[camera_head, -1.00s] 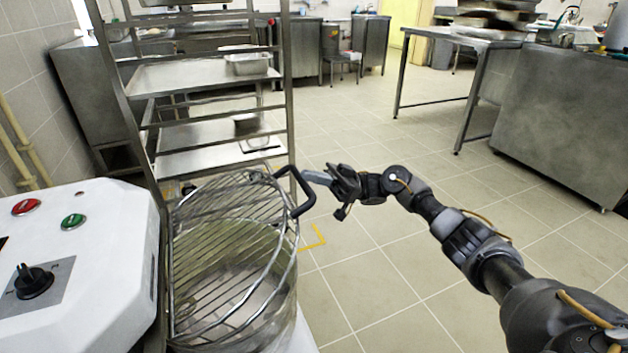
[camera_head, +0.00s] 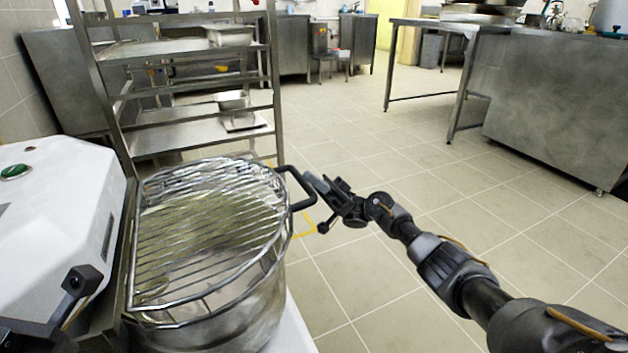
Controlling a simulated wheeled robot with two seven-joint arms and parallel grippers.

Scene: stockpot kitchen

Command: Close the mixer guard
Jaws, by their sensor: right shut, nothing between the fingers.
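The mixer guard (camera_head: 205,225) is a round wire grille that lies across the top of the shiny metal bowl (camera_head: 235,315), close to its rim. I cannot tell whether it is fully seated. Its black loop handle (camera_head: 303,184) sticks out at the right. My right gripper (camera_head: 314,181) is shut and empty, with its fingertips right at the outer side of the handle; I cannot tell whether they touch. A dark part of my left arm shows at the lower left corner, in front of the white mixer body (camera_head: 60,215); its fingers are not visible.
A steel rack (camera_head: 200,135) with trays stands behind the mixer. A steel table (camera_head: 430,30) and a steel counter (camera_head: 555,110) stand at the back right. The tiled floor to the right of the bowl is clear.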

